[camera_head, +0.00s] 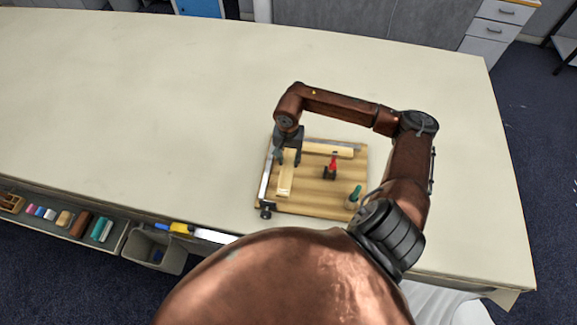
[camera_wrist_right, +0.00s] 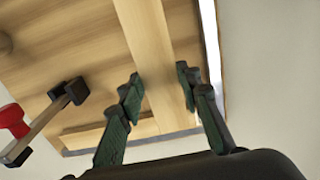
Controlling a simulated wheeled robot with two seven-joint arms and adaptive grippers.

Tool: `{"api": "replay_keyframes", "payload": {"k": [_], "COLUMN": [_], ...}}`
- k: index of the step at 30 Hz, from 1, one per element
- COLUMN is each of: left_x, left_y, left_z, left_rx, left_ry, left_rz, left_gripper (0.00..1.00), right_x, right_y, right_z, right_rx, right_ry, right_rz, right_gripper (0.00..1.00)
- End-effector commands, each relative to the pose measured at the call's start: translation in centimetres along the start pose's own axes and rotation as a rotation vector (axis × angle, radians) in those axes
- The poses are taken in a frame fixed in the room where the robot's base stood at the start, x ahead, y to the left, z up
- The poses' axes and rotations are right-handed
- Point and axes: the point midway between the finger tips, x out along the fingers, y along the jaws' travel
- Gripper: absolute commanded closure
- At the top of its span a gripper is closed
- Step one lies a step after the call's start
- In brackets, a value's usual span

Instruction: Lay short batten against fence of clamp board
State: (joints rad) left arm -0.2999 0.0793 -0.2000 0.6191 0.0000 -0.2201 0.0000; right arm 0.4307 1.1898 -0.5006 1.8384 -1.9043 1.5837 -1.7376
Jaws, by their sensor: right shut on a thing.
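The clamp board (camera_head: 313,205) is a light wooden board lying on the table. A pale wooden batten (camera_head: 286,183), seemingly the short one, lies lengthwise over its left part and also shows in the right wrist view (camera_wrist_right: 150,40). My right gripper (camera_head: 288,158) reaches down over its far end. In the wrist view its green-padded fingers (camera_wrist_right: 158,86) are shut on the batten, one on each side. A pale wooden strip, perhaps the fence (camera_head: 328,149), runs along the board's far edge. Whether the batten touches it is hidden by the gripper. My left gripper is out of view.
A red-handled clamp (camera_head: 331,167) stands mid-board and a green-handled one (camera_head: 354,195) at the right. A metal strip (camera_head: 265,180) lines the left edge. A shelf with coloured blocks (camera_head: 80,225) and a grey bin (camera_head: 153,249) hang at the front. The table's left is clear.

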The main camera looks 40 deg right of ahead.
Motion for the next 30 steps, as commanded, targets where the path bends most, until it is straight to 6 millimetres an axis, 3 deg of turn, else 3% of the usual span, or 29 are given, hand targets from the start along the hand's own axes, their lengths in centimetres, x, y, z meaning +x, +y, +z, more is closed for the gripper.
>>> {"api": "replay_keyframes", "payload": {"k": [12,24,25,30], "left_x": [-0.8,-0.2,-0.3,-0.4], "left_y": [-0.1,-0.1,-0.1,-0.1], "left_z": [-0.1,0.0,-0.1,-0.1], "left_rx": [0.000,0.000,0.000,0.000], "left_ry": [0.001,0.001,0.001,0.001], "left_rz": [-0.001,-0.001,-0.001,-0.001], "left_gripper": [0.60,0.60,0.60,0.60], "right_x": [4.2,4.8,4.8,4.7], "right_y": [-0.1,-0.1,-0.1,-0.1], "right_z": [0.1,0.0,0.0,0.0], "right_rx": [0.000,-0.001,-0.001,-0.001], "right_ry": [-0.001,0.001,0.001,0.001], "right_rz": [-0.002,-0.001,0.000,0.000], "right_gripper": [0.95,0.95,0.66,0.54]}}
